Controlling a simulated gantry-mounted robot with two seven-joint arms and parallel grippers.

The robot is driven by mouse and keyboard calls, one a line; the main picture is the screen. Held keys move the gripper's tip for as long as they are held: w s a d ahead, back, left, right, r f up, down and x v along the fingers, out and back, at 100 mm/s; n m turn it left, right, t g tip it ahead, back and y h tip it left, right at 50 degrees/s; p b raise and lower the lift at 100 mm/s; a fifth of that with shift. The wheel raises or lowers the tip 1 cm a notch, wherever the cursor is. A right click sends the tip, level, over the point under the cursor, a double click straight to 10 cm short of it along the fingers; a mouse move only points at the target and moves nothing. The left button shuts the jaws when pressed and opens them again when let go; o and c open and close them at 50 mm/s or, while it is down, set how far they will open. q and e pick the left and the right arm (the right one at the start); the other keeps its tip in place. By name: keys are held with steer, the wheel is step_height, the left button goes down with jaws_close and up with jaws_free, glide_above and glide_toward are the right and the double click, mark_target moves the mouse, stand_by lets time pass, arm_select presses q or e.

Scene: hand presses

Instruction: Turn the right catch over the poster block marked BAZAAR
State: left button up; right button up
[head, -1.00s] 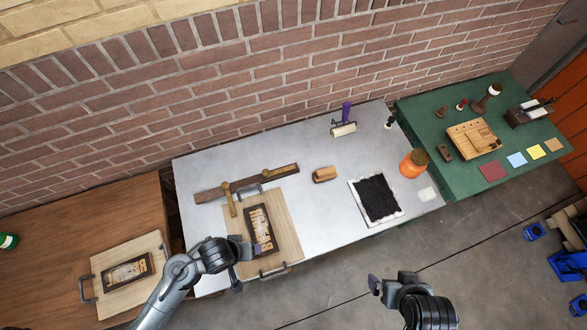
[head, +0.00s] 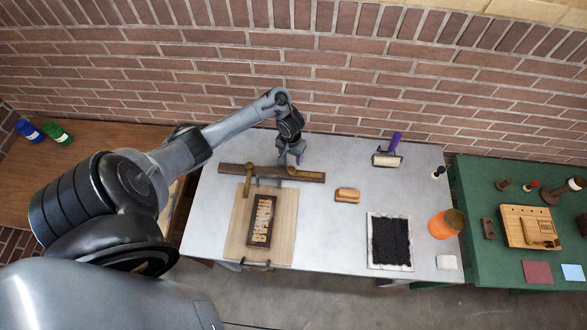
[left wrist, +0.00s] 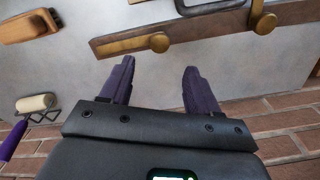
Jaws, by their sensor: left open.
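The poster block (head: 261,222) is a dark frame with pale letters. It lies on a light wooden board (head: 284,240); its lettering is too small to read surely. A dark wooden bar (head: 222,168) runs behind it. The right brass catch (head: 304,174) lies along the bar; it also shows in the left wrist view (left wrist: 128,46). The left catch (head: 247,182) points forward over the board. My left gripper (head: 291,160) is open and empty on the wall side of the bar, near the right catch. Its spread purple fingers (left wrist: 160,80) show in the left wrist view. My right gripper is out of view.
A wooden brush (head: 347,195), a purple-handled roller (head: 388,155) and a black ink pad (head: 391,241) are to the right on the grey table (head: 330,235). An orange jar (head: 446,224) stands by its right edge. The brick wall is close behind my left gripper.

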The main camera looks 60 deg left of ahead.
mark_target(291, 169)
arm_select(q)
step_height(291, 169, down, 9)
steer(key=shift+b, duration=1.15)
jaws_close()
